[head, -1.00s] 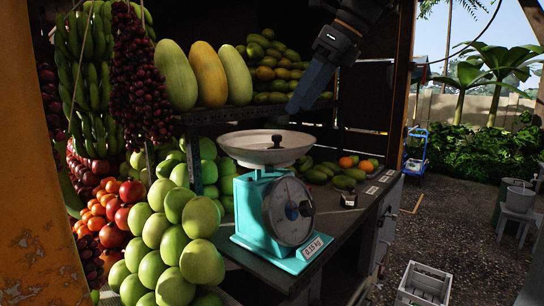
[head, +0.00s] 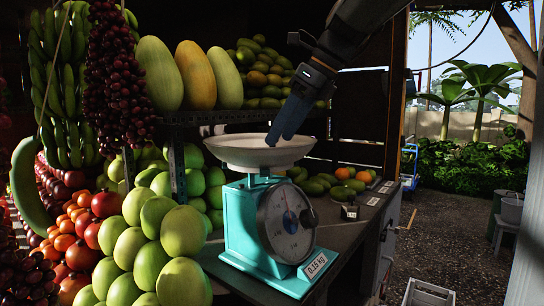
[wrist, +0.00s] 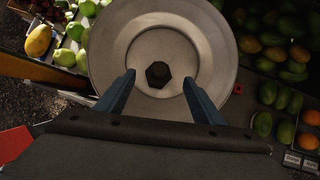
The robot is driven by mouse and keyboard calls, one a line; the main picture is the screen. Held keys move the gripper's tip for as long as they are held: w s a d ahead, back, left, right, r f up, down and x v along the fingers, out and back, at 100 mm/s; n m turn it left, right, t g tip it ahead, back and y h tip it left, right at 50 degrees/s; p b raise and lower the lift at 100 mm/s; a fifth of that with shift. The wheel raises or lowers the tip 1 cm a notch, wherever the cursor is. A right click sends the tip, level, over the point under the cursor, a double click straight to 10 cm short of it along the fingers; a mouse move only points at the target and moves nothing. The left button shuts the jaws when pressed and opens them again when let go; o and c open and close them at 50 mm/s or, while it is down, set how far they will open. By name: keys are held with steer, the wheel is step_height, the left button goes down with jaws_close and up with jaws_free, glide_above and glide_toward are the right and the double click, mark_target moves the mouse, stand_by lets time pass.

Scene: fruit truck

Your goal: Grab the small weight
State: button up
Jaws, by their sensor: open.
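A small dark hexagonal weight (wrist: 158,75) stands near the middle of the scale's round metal pan (wrist: 110,40). In the head view my fingers hide it. The teal scale (head: 238,217) stands on the counter, with a round dial and its pan (head: 235,152) on top. My gripper (head: 278,138) reaches down over the pan from the upper right. In the wrist view its two blue fingers (wrist: 158,80) are open, one to each side of the weight, with nothing held. I cannot tell whether the fingertips are low enough to be level with the weight.
Green fruit (head: 155,235) is piled close at the scale's left. Mangoes (head: 310,184) lie behind it. A shelf with large melons (head: 195,75) stands at the back left.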

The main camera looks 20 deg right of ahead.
steer(key=shift+p+x, duration=0.9)
steer(key=shift+x, duration=1.65)
steer(key=shift+a, duration=0.15)
steer(key=shift+r, duration=0.1)
steer(key=c, duration=1.5)
steer(key=shift+c, duration=0.3)
steer(key=shift+r, duration=0.15)
